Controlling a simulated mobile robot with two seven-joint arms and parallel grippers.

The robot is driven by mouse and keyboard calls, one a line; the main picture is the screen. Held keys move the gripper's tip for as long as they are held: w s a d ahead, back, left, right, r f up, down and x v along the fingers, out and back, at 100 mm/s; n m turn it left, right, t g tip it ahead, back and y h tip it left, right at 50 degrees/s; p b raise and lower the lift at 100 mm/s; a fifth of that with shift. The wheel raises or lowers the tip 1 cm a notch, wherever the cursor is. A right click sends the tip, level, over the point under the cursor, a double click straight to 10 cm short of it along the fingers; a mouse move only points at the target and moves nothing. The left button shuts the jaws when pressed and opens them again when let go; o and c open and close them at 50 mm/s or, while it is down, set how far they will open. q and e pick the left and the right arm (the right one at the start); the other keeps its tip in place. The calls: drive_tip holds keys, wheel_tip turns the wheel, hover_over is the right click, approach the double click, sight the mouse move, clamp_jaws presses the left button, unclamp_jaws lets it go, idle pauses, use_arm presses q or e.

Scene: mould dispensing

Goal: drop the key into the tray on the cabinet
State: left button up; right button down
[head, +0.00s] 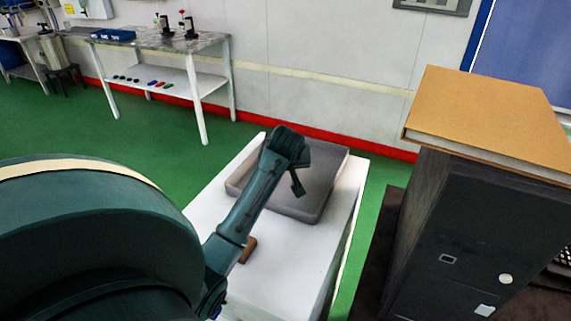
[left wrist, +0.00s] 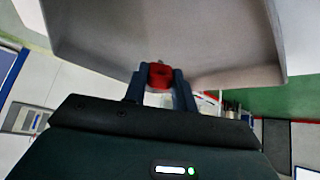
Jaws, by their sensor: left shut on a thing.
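My left gripper (head: 298,186) reaches over the grey tray (head: 325,193), which lies on a white cabinet (head: 292,262). In the left wrist view, my left gripper (left wrist: 159,78) is shut on a small red thing (left wrist: 160,75), seemingly the key; only its red part shows clearly. The tray's grey surface (left wrist: 165,30) fills the top of that view, close beyond the fingertips. I cannot tell whether the red thing touches the tray. The key does not show clearly in the head view. My right gripper is not in view.
A brown block (head: 248,248) lies on the white cabinet, partly behind my left arm. A dark cabinet (head: 465,235) with a wooden-coloured top (head: 490,112) stands to the right. A workbench (head: 160,42) stands against the back wall. Green floor is free between.

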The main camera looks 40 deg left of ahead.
use_arm(q)
drive_tip(key=shift+f, duration=0.3)
drive_tip(key=shift+f+b, duration=0.35)
drive_tip(key=shift+f, duration=0.4)
drive_tip(key=o, duration=1)
drive_tip(key=v, duration=1.3)
drive_tip(key=shift+r, duration=0.25)
drive_tip(key=shift+f, duration=0.1)
